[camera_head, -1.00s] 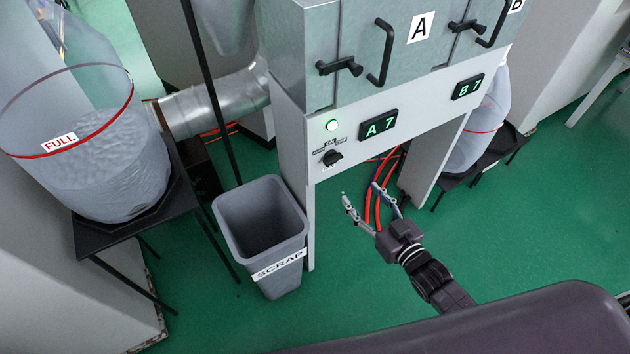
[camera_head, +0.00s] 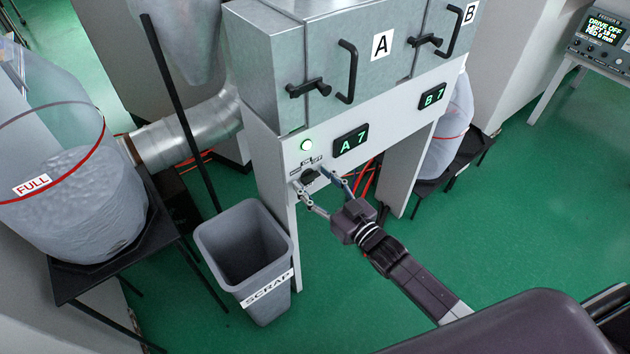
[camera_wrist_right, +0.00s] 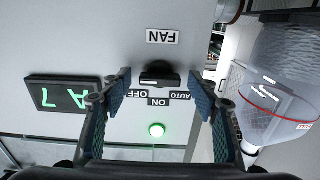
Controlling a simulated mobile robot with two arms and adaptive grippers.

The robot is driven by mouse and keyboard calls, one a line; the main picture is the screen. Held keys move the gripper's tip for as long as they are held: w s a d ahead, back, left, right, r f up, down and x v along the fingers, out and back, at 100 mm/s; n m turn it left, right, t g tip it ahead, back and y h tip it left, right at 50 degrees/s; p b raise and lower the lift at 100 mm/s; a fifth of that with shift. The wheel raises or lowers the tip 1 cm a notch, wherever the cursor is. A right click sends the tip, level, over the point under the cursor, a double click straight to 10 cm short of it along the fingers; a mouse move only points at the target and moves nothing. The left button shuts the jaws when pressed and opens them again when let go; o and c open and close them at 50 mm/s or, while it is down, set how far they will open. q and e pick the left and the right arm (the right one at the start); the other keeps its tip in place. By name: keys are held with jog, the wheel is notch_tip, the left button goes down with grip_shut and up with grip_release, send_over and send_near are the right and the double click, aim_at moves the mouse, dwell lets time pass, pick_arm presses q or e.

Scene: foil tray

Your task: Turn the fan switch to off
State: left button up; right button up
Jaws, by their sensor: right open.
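The fan switch (camera_head: 309,175) is a small black rotary knob on the white panel below door A. In the right wrist view the black knob (camera_wrist_right: 160,75) sits between a FAN label (camera_wrist_right: 162,37) and the labels OFF, ON and AUTO, all upside down there. My right gripper (camera_head: 311,188) is open at the panel, one finger on each side of the knob. In the wrist view its fingers (camera_wrist_right: 160,90) stand well apart from the knob, with clear gaps. Whether the knob points at ON or another label is unclear. My left gripper is not in view.
A green lamp (camera_head: 306,145) is lit above the switch, beside the A 7 display (camera_head: 351,141). The grey SCRAP bin (camera_head: 217,235) stands on the floor left of the panel. A FULL bag (camera_head: 80,200) stands further left. Green floor is open at right.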

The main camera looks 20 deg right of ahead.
jog(key=c, duration=1.2)
jog(key=shift+o, duration=0.2)
jog(key=shift+n, duration=0.3)
jog(key=n, duration=0.3)
jog(key=shift+n, duration=2.6)
jog(key=o, duration=1.2)
jog(key=shift+c, duration=0.2)
